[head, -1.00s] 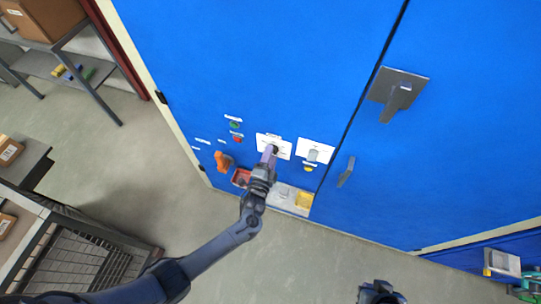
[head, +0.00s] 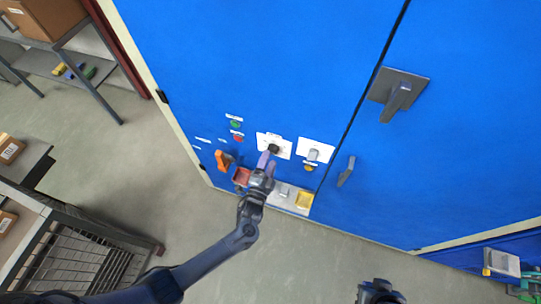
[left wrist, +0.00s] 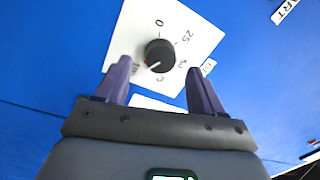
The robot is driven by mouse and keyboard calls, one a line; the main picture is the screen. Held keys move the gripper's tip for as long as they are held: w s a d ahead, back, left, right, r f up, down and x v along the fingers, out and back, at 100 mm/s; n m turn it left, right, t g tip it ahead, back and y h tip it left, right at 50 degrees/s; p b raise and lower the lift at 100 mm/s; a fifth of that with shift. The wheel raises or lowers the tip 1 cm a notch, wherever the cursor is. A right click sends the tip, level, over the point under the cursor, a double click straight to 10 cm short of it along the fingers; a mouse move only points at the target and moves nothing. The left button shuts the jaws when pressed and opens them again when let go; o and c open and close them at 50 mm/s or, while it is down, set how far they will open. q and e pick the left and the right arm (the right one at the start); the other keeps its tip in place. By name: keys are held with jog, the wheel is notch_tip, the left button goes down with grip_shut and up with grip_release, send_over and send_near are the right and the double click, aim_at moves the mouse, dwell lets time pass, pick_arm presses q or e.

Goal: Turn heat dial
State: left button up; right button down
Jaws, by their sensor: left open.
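The heat dial (head: 273,148) is a round black knob on a white plate (head: 284,152) low on the blue cabinet front. The left wrist view shows the dial (left wrist: 160,55) close up, with a pale pointer line towards the lower left and marks such as 0 and 25 around it. My left gripper (head: 265,162) is just below the dial in the head view. In the left wrist view its two purple fingers (left wrist: 159,76) are open and empty, one to each side of the dial and apart from it. My right gripper (head: 381,292) shows only partly at the bottom edge.
A second white plate with a grey knob (head: 313,155) is to the right. Green (head: 236,124) and red (head: 238,137) buttons and an orange handle (head: 223,160) are left. Grey door handles (head: 396,98) are at right.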

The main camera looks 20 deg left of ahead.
pick_arm(q)
jog(key=s, duration=0.7)
jog(key=shift+s+d+f, duration=0.2)
jog(key=shift+s+d, duration=0.05)
jog(key=shift+s, duration=0.05)
jog(key=shift+f, duration=0.1)
jog(key=s+a+f, duration=0.1)
jog(key=s+f, duration=0.2)
jog(key=s, duration=0.1)
jog(key=s+a+r+n+g+h, duration=0.2)
jog(key=s+a+r+n+g, duration=0.2)
jog(key=s+r+n+g, duration=0.7)
jog(key=s+r+g, duration=0.35)
jog(key=s, duration=0.25)
notch_tip(320, 180, up, 16)
jog(key=p, duration=1.7)
jog(key=shift+a+n+y, duration=0.15)
jog(key=shift+n+y, duration=0.15)
